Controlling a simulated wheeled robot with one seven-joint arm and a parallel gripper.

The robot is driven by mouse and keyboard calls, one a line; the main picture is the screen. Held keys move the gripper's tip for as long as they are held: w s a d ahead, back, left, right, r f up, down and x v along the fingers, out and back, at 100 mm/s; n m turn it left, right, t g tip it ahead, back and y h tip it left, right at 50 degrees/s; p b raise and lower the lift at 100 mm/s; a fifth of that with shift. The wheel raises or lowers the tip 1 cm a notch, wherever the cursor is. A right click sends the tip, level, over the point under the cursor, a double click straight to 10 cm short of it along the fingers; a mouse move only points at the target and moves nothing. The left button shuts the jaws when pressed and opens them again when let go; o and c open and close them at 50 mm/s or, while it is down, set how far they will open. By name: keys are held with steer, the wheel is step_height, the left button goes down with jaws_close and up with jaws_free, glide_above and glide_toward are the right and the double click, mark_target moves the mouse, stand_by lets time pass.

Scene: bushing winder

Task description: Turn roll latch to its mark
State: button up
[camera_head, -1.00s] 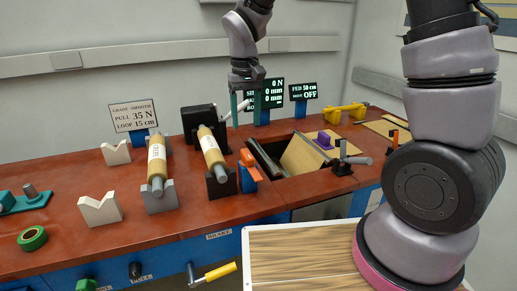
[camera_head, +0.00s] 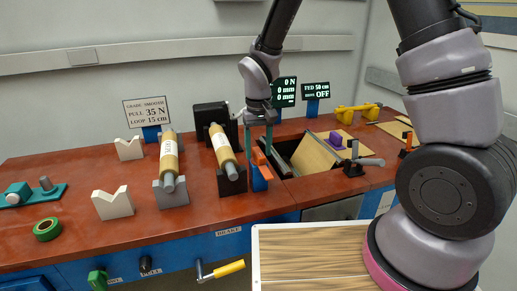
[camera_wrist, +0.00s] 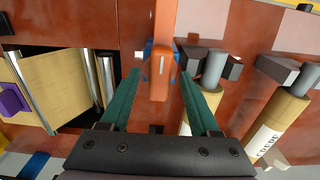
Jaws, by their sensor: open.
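The orange lever on a blue base (camera_head: 260,167), which I take for the roll latch, stands on the red bench just right of the front roll. In the wrist view the orange lever (camera_wrist: 161,60) runs lengthwise, with a small pale line on its face. My gripper (camera_head: 257,148) points down over it in the head view. In the wrist view its two green fingers (camera_wrist: 160,80) are open, one on each side of the lever, with gaps visible. I cannot tell the fingertips' height against the lever. A small white patch (camera_wrist: 138,54) lies left of the lever; I cannot tell whether it is the mark.
Two yellow rolls (camera_head: 222,146) rest on cradles close left of the lever. An open bay with a tan slanted panel (camera_head: 314,155) lies close right. Display screens stand behind. The front-left bench has some free room.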

jaws_close()
stand_by(1.3)
